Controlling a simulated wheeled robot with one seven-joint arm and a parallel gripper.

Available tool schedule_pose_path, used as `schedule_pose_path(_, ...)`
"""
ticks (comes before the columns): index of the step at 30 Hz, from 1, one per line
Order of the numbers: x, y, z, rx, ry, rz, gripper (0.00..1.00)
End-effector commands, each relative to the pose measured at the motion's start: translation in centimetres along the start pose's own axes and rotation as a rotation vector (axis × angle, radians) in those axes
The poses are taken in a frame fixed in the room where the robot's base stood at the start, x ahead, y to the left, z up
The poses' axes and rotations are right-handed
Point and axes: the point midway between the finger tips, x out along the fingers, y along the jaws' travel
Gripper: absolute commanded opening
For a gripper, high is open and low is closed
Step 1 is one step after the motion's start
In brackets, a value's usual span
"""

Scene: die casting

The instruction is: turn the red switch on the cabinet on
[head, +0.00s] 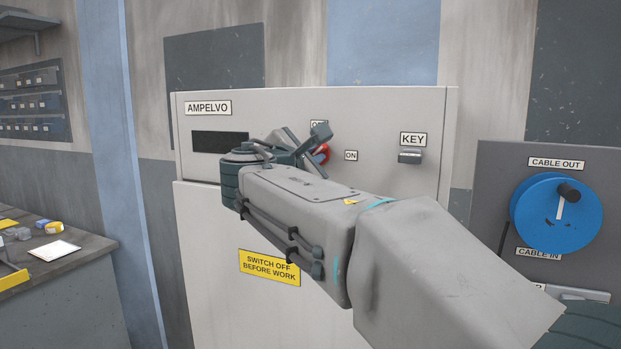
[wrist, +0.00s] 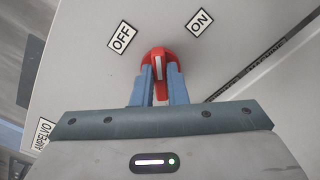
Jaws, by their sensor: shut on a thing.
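The red switch (head: 323,153) is on the upper panel of the light grey AMPELVO cabinet (head: 230,170), largely hidden by my gripper (head: 312,150) in the head view. In the wrist view the red switch (wrist: 158,57) has a white mark on its handle. The OFF label (wrist: 122,38) is at its upper left and the ON label (wrist: 199,22) at its upper right. The mark appears to point between the two labels. My gripper (wrist: 162,88) is shut on the switch handle, one blue-grey finger on each side.
A KEY switch (head: 410,157) sits to the right on the same panel. A dark display (head: 220,142) is on the left. A blue cable reel (head: 556,222) is on a grey panel at the far right. A workbench (head: 75,258) with small items stands at the left.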

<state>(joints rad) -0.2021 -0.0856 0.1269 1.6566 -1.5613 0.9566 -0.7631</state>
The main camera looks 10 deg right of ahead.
Motion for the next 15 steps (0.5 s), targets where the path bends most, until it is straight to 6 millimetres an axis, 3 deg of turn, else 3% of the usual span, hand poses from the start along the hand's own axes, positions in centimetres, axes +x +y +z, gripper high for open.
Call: schedule_pose_path(15,0.01,-0.63,-0.46,0.479,0.001,0.001,0.0)
